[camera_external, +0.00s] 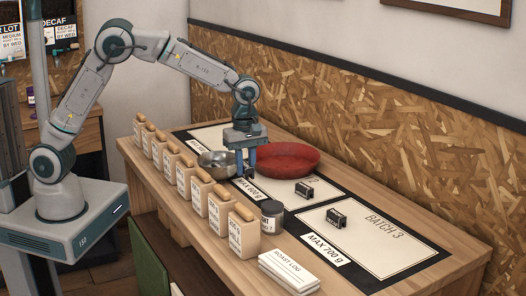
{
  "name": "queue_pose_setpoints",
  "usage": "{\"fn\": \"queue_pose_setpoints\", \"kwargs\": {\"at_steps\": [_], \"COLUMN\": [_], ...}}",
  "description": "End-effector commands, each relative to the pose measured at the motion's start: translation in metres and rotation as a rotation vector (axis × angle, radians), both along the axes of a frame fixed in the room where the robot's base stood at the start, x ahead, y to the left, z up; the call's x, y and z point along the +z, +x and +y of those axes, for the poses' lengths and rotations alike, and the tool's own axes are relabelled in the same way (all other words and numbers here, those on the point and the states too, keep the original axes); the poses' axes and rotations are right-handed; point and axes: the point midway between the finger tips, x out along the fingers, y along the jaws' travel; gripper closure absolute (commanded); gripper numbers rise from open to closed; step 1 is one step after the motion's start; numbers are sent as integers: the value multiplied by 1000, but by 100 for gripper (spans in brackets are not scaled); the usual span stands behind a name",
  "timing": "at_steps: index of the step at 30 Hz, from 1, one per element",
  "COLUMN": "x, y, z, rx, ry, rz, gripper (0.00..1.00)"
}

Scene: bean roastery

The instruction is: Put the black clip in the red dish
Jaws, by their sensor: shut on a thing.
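My gripper (246,170) points down over the table, between the metal bowl and the red dish. Its blue fingers are shut on a small dark thing, the black clip (250,174), mostly hidden by the fingers. The red dish (288,160) is wide and shallow and stands just right of my gripper, near the wall. Two more black clips are in view: one (304,190) lies on a pale mat in front of the dish, the other (337,218) on the BATCH 3 mat. I cannot tell how high the held clip is.
A metal bowl (217,165) stands close left of my gripper. Several tan bags (219,211) line the table's front edge. A dark jar (272,217) stands near the front, and a stack of roast log cards (289,270) lies right of it. The BATCH 3 mat (385,250) has free room.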

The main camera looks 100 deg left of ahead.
Motion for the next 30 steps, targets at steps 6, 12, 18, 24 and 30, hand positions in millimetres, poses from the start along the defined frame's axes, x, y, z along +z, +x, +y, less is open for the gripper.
{"fn": "queue_pose_setpoints", "kwargs": {"at_steps": [6, 12, 18, 24, 30], "x": [2, 4, 6, 10, 15], "y": [3, 11, 17, 20, 19], "z": [9, 33, 62, 94, 121], "rx": [-102, -394, -724, -1046, -1313], "ry": [0, 0, -2, -4, -3], "rz": [4, 11, 14, 12, 4], "gripper": [100, 100, 100, 100, 100]}}
